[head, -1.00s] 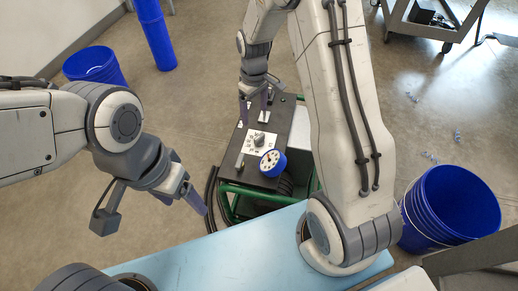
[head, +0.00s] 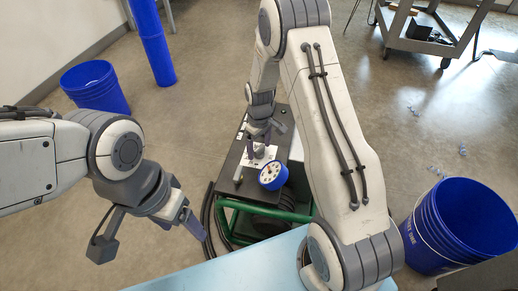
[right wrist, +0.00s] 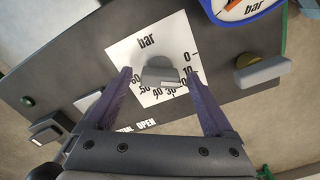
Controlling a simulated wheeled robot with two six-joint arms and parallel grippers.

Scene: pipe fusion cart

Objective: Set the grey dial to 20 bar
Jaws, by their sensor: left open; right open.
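The grey dial (right wrist: 158,72) sits on a white "bar" scale plate (right wrist: 150,45) on the black cart top. In the right wrist view it lies between the two fingertips of my right gripper (right wrist: 159,74), which is open around it with gaps at both sides. Marks 0, 10, 30, 40, 50 and 60 show at least partly; the 20 mark is not readable. I cannot tell the dial's exact setting. In the head view my right gripper (head: 258,138) is over the plate (head: 262,154) and hides much of it. My left gripper (head: 188,222) is open and empty, left of the cart.
A blue-rimmed gauge (head: 272,176) stands near the plate and shows in the right wrist view (right wrist: 240,8). A grey lever with a brass base (right wrist: 262,72) is also close. Green cart rails (head: 265,211) and a light-blue surface (head: 260,262) lie in front. Blue buckets stand on both sides.

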